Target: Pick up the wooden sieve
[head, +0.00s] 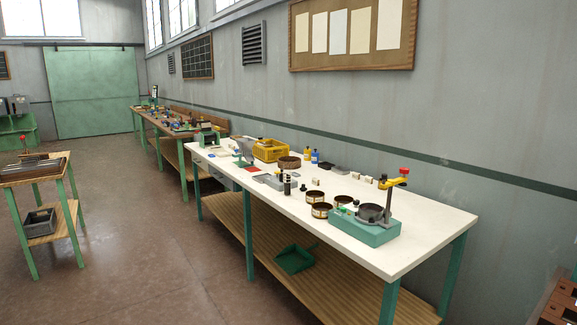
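A round, brown, wooden-looking sieve (289,163) lies on the white-topped table (430,214), beside the yellow crate. Three smaller round brown sieves or pans with pale labels stand nearer the front: one at the left (315,197), one at the right (343,201) and one in front (320,211). At this size I cannot tell for sure which rims are wood. Neither of my grippers is in view.
A green-based machine (364,228) with a red-knobbed post stands at the table's near end. A yellow crate (271,150), bottles (315,156) and small blocks stand farther back. A green dustpan (295,259) lies on the lower shelf. The floor (160,270) at the left front is clear.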

